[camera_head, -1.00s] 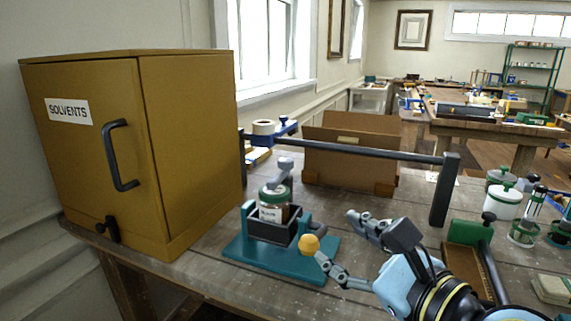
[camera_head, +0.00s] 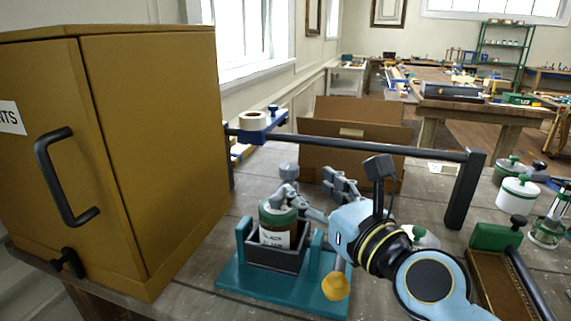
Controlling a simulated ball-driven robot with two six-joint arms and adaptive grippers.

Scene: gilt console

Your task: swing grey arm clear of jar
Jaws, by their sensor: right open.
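The jar (camera_head: 275,239), with a green lid and a partly readable "BLACK" label, stands upright in a dark cradle (camera_head: 262,255) on a teal base (camera_head: 240,279). The grey arm's cylindrical end (camera_head: 289,171) shows just above the jar lid; the rest of it is largely hidden by my gripper. My right gripper (camera_head: 313,193) is open, one finger over the jar lid beside the grey arm and the other farther right. I cannot tell whether it touches the arm. A yellow ball (camera_head: 336,286) on a grey rod shows at the base's front right. My left gripper is not in view.
A tan solvents cabinet (camera_head: 150,160) stands at left. A dark rail (camera_head: 390,149) with an upright post (camera_head: 464,190) crosses behind the jar, before a cardboard box (camera_head: 350,125). White jars (camera_head: 516,195) and a green-headed tool (camera_head: 497,236) are at right.

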